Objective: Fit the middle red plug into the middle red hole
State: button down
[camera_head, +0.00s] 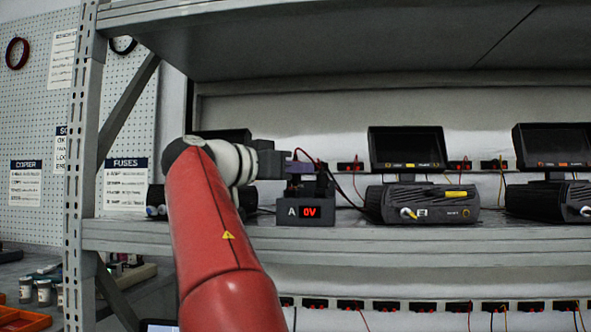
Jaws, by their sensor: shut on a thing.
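My gripper (283,165) is in front of the rack shelf, left of centre, with its dark jaws pointing right. It is shut just above a small dark meter box (304,211) marked "A" with a red "0V" display. A thin red lead (306,153) arches from the jaw tips to the right. The red plug at the jaw tips is too small and too covered to make out clearly. Dark posts stand on the meter box below the jaws. I cannot make out the middle red hole, nor whether the plug touches it.
Black units with screens (407,148) stand on the shelf (340,232) to the right; another (553,145) is at the far right. Small sockets with red leads (459,165) line the back wall. A metal upright (80,150) stands left of my arm. Another shelf hangs overhead.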

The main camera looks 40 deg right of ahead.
jog(key=shift+f+b, duration=0.25)
jog(key=shift+b, duration=0.05)
dwell(0.5)
jog(key=shift+r, duration=0.2)
